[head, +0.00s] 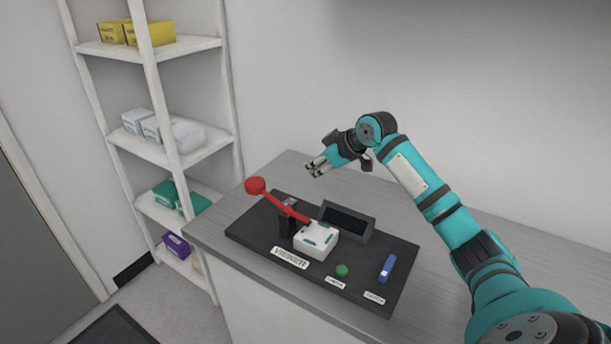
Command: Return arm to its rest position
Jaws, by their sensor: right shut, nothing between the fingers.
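A red arm with a round red knob (255,186) reaches from the upper left down to a white block (316,241). It passes a dark post (287,217) on the black base plate (262,236) of the interferometer. A dark display box (347,219) stands behind the white block. A green button (342,270) and a blue switch (387,268) are at the plate's front right. My right gripper (317,167) is shut and empty in the air above the back of the bench, apart from the red arm. My left gripper is not in view.
The grey bench (470,258) has bare surface behind and right of the plate. A white shelf rack (172,148) with yellow, white, green and purple boxes stands at the left. A plain wall is behind the bench. A dark mat (115,328) lies on the floor.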

